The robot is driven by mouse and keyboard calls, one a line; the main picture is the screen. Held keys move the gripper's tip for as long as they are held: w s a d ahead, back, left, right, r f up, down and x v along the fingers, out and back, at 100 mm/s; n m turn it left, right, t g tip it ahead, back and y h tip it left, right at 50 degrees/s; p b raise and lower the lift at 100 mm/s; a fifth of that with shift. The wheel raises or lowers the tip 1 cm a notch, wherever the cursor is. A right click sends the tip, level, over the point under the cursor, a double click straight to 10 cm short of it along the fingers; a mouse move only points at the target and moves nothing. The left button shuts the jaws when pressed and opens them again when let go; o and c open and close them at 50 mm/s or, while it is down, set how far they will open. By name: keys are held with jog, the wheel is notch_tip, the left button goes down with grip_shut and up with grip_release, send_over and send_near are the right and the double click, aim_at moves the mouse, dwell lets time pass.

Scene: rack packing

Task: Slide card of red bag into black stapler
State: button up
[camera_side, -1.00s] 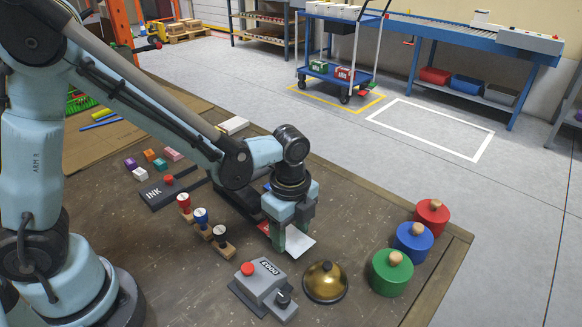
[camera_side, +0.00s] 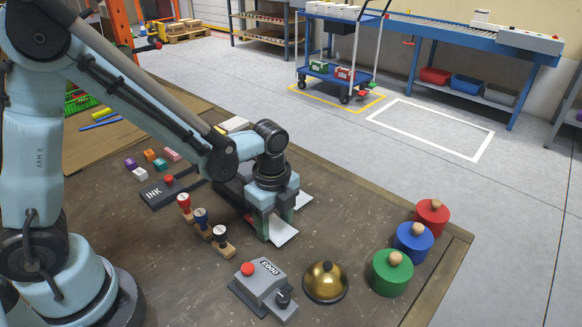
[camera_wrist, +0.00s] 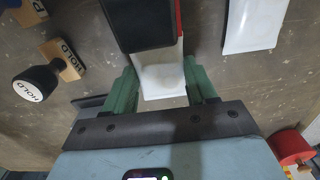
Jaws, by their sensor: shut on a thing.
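My gripper (camera_side: 275,226) is shut on a white bag with a red card end. In the wrist view the white bag (camera_wrist: 161,76) lies between the two green fingers (camera_wrist: 163,90). Its far part runs under the black stapler (camera_wrist: 138,27), and a narrow red strip, the card (camera_wrist: 179,18), shows along the stapler's right edge. Most of the card is hidden. In the side view the white bag (camera_side: 284,234) sticks out past the fingers, a bit of red (camera_side: 249,218) shows left of them, and the stapler is largely hidden behind my arm.
Another white flat piece (camera_wrist: 253,24) lies to the right of the stapler. Wooden stamps (camera_side: 203,222), an ink pad (camera_side: 158,190), a grey numbering device (camera_side: 265,284) and a brass bell (camera_side: 324,282) stand nearby. Coloured knobbed weights (camera_side: 413,242) stand at the right.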

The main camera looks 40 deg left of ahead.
jog(key=o, duration=1.1)
jog(key=shift+o, duration=0.2)
jog(key=shift+r, duration=0.1)
notch_tip(320, 180, up, 11)
jog(key=s+a+r+n+t, duration=0.2)
jog(key=s+a+n+t, duration=0.3)
jog(key=n, duration=1.3)
jog(key=shift+s+a+t, duration=0.2)
jog(key=shift+a+t, duration=0.9)
